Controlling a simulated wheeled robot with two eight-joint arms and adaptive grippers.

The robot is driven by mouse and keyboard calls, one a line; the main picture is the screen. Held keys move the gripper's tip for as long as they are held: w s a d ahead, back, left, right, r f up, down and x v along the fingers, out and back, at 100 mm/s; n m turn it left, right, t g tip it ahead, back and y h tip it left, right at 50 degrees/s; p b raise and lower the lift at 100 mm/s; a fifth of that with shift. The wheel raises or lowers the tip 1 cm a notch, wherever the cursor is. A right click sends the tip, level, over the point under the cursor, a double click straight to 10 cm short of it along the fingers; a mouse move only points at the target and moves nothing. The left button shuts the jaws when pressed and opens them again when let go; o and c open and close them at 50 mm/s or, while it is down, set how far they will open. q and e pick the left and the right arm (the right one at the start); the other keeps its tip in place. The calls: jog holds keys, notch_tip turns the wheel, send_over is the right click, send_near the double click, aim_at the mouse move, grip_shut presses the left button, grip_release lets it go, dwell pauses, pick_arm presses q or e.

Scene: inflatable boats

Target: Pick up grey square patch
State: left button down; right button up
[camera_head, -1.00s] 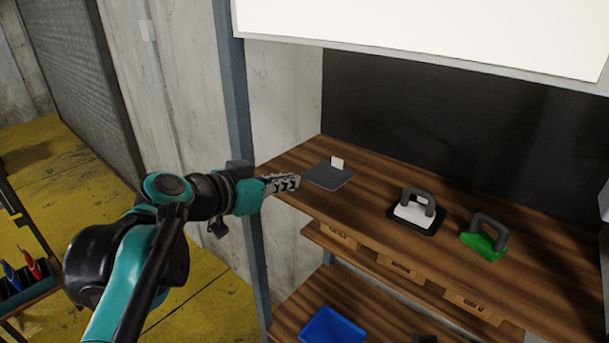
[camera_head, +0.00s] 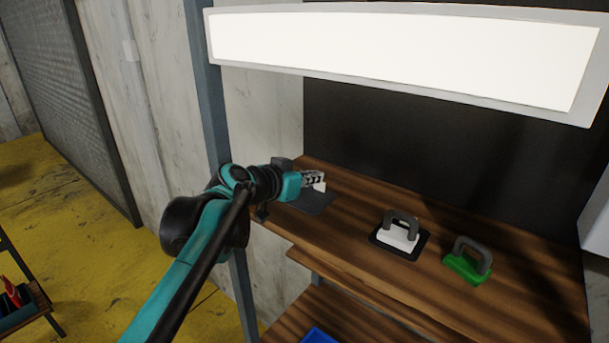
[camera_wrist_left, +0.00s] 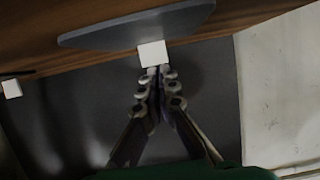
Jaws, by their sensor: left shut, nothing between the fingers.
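The grey square patch (camera_head: 316,204) lies flat at the left end of the wooden shelf top, with a small white tab on it. In the left wrist view the patch (camera_wrist_left: 140,26) is at the top, and its white tab (camera_wrist_left: 152,53) is just ahead of my fingertips. My left gripper (camera_head: 322,180) is over the patch, at the tab. In the wrist view its fingers (camera_wrist_left: 156,72) are together and hold nothing. Whether the fingertips touch the tab I cannot tell. The arm hides part of the patch. My right gripper is out of view.
On the wooden shelf top (camera_head: 350,213), right of the patch, stand a white block with a grey handle (camera_head: 397,236) on a dark pad and a green block with a grey handle (camera_head: 465,267). A lit white panel (camera_head: 400,60) hangs above. A dark backboard (camera_head: 420,150) stands behind.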

aim_at(302, 202)
pick_arm(q)
jog(key=shift+s+a+f+b, duration=0.25)
jog(key=shift+s+f+b, duration=0.05)
jog(key=shift+s+b, duration=0.1)
jog(key=shift+w+d+f, duration=0.1)
jog(key=shift+w+d, duration=0.1)
jog(key=shift+w, duration=0.15)
jog(key=s+a, duration=0.2)
jog(key=s, duration=0.1)
jog(key=shift+s+a, duration=0.2)
jog(key=shift+a, duration=0.1)
jog(key=shift+s, duration=0.2)
jog(key=shift+w+d, duration=0.15)
jog(key=shift+w, duration=0.25)
jog(key=shift+s, duration=0.1)
jog(key=shift+s, duration=0.15)
jog(key=shift+r, duration=0.2)
